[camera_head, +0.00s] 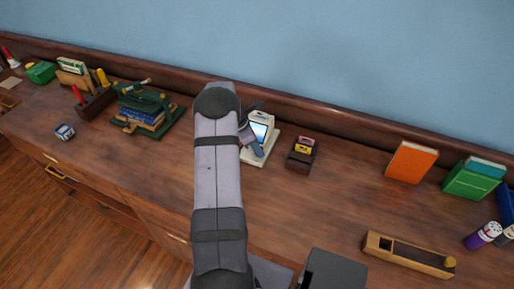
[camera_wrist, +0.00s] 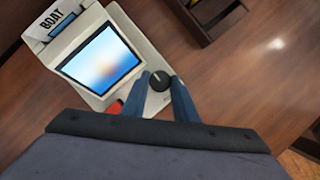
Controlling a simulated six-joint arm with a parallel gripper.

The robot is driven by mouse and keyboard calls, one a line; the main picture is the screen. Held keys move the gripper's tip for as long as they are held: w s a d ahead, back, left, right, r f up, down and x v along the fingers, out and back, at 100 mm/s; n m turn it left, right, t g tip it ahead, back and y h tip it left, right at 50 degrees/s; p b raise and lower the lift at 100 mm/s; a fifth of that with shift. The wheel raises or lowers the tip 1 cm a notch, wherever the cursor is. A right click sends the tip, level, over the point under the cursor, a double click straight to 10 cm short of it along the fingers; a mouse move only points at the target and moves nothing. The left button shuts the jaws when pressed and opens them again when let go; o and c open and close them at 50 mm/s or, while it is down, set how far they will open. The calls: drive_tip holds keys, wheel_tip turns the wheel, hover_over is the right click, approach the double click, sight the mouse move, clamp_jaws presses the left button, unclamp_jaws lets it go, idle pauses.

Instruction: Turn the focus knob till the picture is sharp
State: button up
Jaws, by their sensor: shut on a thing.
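A white viewer device (camera_wrist: 139,45) with a lit screen (camera_wrist: 101,60) stands on the wooden top; it also shows in the head view (camera_head: 262,119), partly behind my arm. Its screen holds a blurred picture, blue with a white and pale orange glow, and no clear shapes. A card reading "BOAT" (camera_wrist: 62,19) stands at its top edge. The dark round focus knob (camera_wrist: 158,79) with a pale line mark sits beside the screen's lower right corner. My gripper (camera_wrist: 160,83) is shut on the knob, one blue finger on each side. A small red part (camera_wrist: 115,108) shows beside the left finger.
A small dark box (camera_head: 301,157) with cards stands right of the device. A green press (camera_head: 157,118) with books stands left. The wood between is clear.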

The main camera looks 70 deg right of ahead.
drive_tip(key=m+y+b, duration=0.1)
drive_tip(key=m, duration=0.1)
drive_tip(key=m+g+b, duration=0.1)
drive_tip(key=m, duration=0.2)
drive_tip(key=shift+w+d+f+y, duration=0.15)
drive_tip(key=shift+d+y, duration=0.05)
drive_tip(key=shift+y, duration=0.2)
drive_tip(key=shift+d+m+y+b, duration=0.1)
drive_tip(key=shift+m+y+b, duration=0.8)
drive_tip(key=shift+m, duration=1.3)
drive_tip(key=shift+r+m, duration=0.2)
drive_tip(key=shift+m, duration=0.1)
drive_tip(key=o, duration=1.1)
drive_tip(key=shift+c, duration=0.2)
